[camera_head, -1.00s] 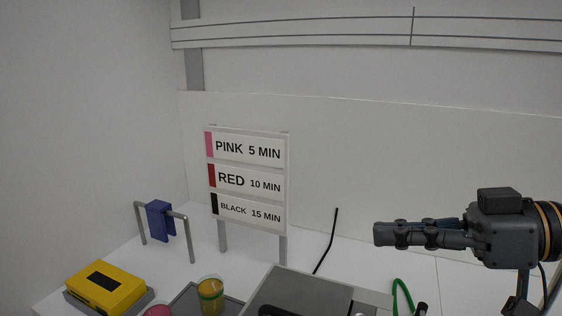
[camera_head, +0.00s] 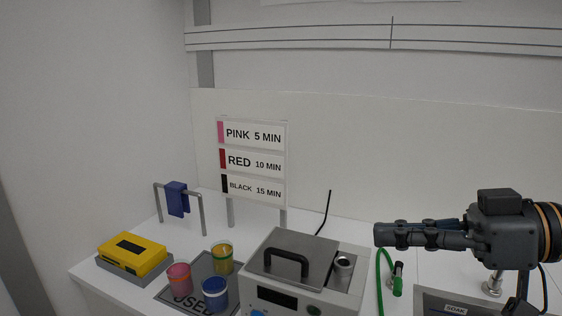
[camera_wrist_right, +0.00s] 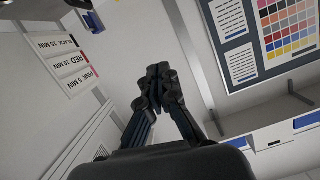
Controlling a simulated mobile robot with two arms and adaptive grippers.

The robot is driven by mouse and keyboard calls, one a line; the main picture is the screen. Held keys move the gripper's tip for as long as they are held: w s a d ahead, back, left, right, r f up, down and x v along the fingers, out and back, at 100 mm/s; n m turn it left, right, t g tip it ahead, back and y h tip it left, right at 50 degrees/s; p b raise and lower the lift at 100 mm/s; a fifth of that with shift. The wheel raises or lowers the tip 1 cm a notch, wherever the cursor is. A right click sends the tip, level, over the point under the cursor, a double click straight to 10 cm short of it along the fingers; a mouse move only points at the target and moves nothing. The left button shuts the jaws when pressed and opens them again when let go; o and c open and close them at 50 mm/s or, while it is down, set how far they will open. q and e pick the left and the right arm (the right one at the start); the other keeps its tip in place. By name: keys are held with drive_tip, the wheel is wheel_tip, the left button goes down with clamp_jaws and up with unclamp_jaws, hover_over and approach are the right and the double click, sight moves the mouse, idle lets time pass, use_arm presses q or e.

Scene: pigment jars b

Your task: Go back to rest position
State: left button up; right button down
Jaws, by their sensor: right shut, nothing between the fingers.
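My right gripper (camera_head: 378,235) reaches in from the right in the head view, held above the counter with its fingers pointing left. Its fingers are closed together with nothing between them. It also shows in the right wrist view (camera_wrist_right: 158,72), where the fingertips meet. It is apart from everything on the counter. My left gripper is not in view.
A grey machine (camera_head: 270,296) with a black handle stands on the counter. Left of it, pink (camera_head: 179,279), yellow (camera_head: 222,258) and blue (camera_head: 214,293) jars stand on a dark mat (camera_head: 196,266). A yellow box (camera_head: 132,254) sits farther left. A sign (camera_head: 252,160) stands behind. A green hose (camera_head: 379,280) is below my gripper.

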drive_tip(key=w+f+m+t+h, duration=0.1)
drive_tip(key=w+f+m+h, duration=0.15)
drive_tip(key=f, duration=1.15)
drive_tip(key=w+f+m+h, duration=0.1)
drive_tip(key=f+m+h, duration=0.25)
drive_tip(key=f, duration=1.15)
drive_tip(key=s+d+f+m+g+h, duration=0.2)
drive_tip(key=s+d+f+h, duration=0.15)
drive_tip(key=s+f, duration=0.55)
drive_tip(key=s+d+f+m+g+h, duration=0.1)
drive_tip(key=s+d+f+m+h, duration=0.15)
drive_tip(key=s+f+h, duration=0.5)
wheel_tip(320, 180, down, 31)
drive_tip(key=s+g+y+b, duration=0.1)
drive_tip(key=s+y+b, duration=0.15)
drive_tip(key=b, duration=0.25)
use_arm(q)
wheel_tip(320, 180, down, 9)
drive_tip(key=b, duration=0.4)
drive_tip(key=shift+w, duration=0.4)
use_arm(e)
drive_tip(key=s+d+f, duration=0.1)
drive_tip(key=s+f, duration=0.7)
drive_tip(key=f, duration=0.3)
drive_tip(key=s+d+f+n+g, duration=0.1)
drive_tip(key=s+d+f, duration=0.1)
drive_tip(key=s+f, duration=0.7)
drive_tip(key=shift+d+f+g, duration=0.25)
drive_tip(key=shift+f+g, duration=0.05)
drive_tip(key=shift+f, duration=0.65)
